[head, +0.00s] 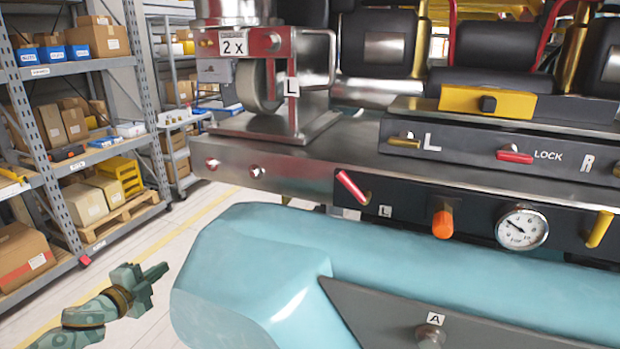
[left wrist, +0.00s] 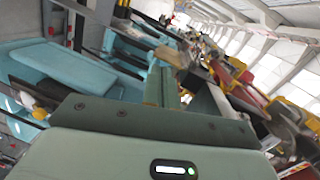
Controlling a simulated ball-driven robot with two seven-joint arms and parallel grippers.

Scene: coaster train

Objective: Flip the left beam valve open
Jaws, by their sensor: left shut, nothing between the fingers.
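On the lower black panel (head: 465,218) of the train, a red lever (head: 351,186) stands tilted at the left end, with an "L" label (head: 385,211) beside it. A yellow lever (head: 599,229) sits at the panel's right side. My left gripper (head: 160,272) is shut and empty, low at the left over the floor, well apart from the red lever. Its shut fingers also show in the left wrist view (left wrist: 162,88); I cannot make out the red lever there. My right gripper is not in view.
An orange knob (head: 443,224) and a round gauge (head: 522,228) sit on the same panel. A teal rounded body (head: 245,265) juts out below it. An upper panel has a red LOCK lever (head: 515,156). Shelves (head: 85,140) with boxes stand left; floor between is clear.

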